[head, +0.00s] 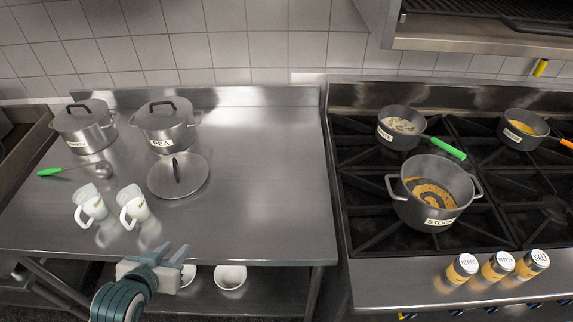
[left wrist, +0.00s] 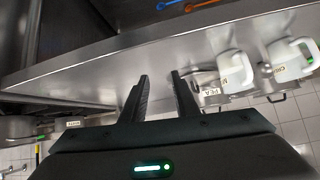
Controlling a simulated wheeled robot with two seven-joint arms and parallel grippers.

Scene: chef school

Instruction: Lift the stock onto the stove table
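The stock pot (head: 432,196), a grey two-handled pot labelled STOCK with orange-brown contents, sits on the front left of the stove (head: 365,238). The steel table (head: 265,190) stands left of the stove. My left gripper (head: 170,258) is at the table's front edge, open and empty, well left of the stock pot. In the left wrist view its two fingers (left wrist: 160,82) are apart with nothing between them. My right gripper is not in view.
A lid (head: 178,180) and white jugs (head: 133,208) stand on the table, with lidded pots (head: 165,128) behind. Pans (head: 399,130) sit behind the stock pot; spice jars (head: 497,266) line the stove's front. The table's right half is clear.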

